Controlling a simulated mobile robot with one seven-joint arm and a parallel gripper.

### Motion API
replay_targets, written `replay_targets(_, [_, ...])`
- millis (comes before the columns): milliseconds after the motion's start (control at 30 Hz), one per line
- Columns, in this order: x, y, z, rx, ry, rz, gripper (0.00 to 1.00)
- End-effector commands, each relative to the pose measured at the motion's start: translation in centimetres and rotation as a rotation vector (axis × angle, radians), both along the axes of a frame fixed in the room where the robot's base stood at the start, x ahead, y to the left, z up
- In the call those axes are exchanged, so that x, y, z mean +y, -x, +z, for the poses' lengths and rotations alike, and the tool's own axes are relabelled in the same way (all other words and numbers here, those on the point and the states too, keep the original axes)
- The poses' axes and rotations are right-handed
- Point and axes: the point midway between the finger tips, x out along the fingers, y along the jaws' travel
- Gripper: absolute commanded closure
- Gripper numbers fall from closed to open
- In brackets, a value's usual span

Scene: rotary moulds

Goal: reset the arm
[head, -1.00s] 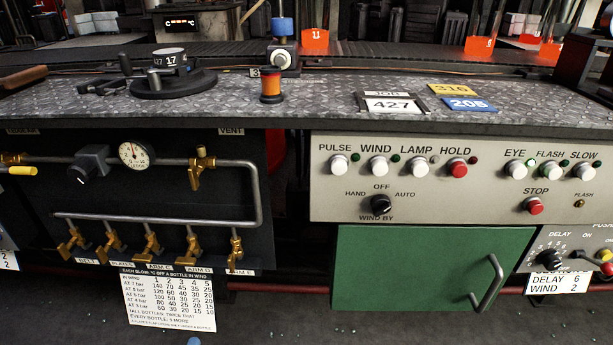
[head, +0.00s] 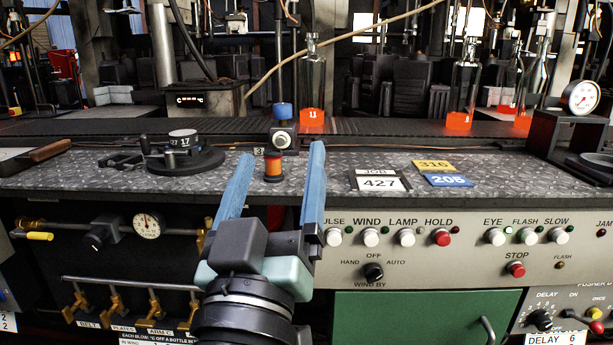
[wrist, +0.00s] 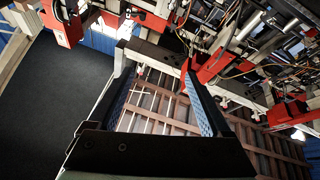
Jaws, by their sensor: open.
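My gripper (head: 277,168) is open and empty in the head view. It points up in front of the bench, with its two blue fingers spread apart. The left fingertip overlaps the bench top in the picture, and the right one stands near the orange spool. In the wrist view my gripper (wrist: 160,75) shows its two fingers apart with nothing between them. Beyond them are roof beams and red and grey machine parts.
The metal bench top (head: 330,165) carries an orange spool (head: 273,167), a round dial fixture (head: 184,158), a job card (head: 379,181) and a gauge (head: 580,97). A button panel (head: 465,245) and green door (head: 410,315) are below. Orange-based bottles (head: 465,95) stand behind.

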Motion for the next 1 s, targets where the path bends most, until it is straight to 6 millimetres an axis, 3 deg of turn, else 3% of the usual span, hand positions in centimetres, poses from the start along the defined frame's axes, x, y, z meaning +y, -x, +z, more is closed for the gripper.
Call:
replay_targets(33, [-1.1, 1.7, 4.2, -0.09, -0.057, 0.04, 0.18])
replay_targets(100, [-2.1, 4.1, 8.7, -0.196, -0.118, 0.109, 0.18])
replay_targets(233, [-3.2, 9.9, 15.9, -0.395, -0.19, 0.249, 0.18])
replay_targets(267, [-3.1, 10.4, 17.5, -0.408, -0.196, 0.269, 0.18])
replay_targets(1000, [-2.8, 9.5, 40.2, -0.38, -0.194, 0.263, 0.18])
